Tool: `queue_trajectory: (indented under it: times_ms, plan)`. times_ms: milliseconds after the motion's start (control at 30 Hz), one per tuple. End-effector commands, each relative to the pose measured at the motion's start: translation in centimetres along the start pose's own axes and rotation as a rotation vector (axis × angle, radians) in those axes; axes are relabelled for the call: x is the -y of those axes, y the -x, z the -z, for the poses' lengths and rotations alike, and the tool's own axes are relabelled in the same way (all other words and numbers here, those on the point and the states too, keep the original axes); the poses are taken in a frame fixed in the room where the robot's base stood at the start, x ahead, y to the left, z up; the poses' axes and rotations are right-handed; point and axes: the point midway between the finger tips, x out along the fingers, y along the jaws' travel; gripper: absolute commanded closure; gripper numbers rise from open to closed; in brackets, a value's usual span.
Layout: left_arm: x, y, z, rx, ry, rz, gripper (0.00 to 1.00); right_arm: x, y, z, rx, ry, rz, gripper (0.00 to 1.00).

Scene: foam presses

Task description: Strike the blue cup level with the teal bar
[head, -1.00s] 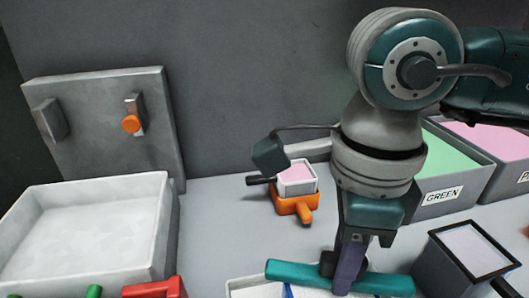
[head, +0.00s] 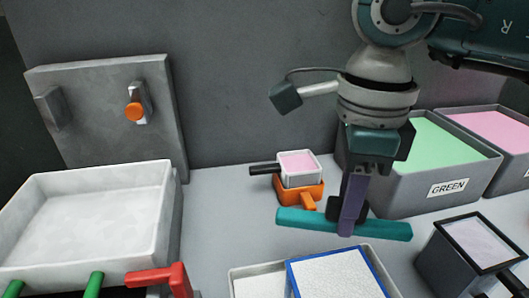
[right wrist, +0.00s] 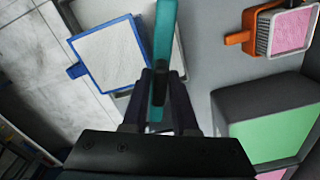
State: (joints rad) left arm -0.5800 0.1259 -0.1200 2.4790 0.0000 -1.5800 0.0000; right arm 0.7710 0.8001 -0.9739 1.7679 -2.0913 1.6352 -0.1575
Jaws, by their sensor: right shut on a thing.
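The blue cup (head: 327,254) stands in a shallow pale tray (head: 233,276) at the bottom of the head view. White granular fill covers its top and looks flat, about level with the rim. Its blue handle (right wrist: 76,71) shows in the right wrist view. My right gripper (head: 348,212) is shut on the teal bar (head: 296,219) near its middle. The bar lies crosswise behind the cup in the head view, clear of its top. In the right wrist view the bar (right wrist: 164,28) runs beside the cup. My left gripper is out of view.
An orange press base (head: 290,192) holding a pink-filled white cup stands behind the bar. The GREEN bin (head: 411,193) and a pink-filled bin are at right, a dark grey container (head: 436,262) in front. A large white basin (head: 172,225) and red and green handles are at left.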

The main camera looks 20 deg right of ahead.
Motion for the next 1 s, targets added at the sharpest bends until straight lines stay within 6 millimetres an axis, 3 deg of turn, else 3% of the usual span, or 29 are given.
queue_trajectory:
  times_ms: [400, 1000]
  plan:
    - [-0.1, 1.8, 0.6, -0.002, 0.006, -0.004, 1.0, 0.0, 2.6, 0.0, 0.0, 0.0, 0.002, 1.0]
    - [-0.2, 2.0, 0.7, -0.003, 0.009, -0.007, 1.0, 0.0, 2.9, 0.0, 0.0, 0.0, 0.001, 1.0]
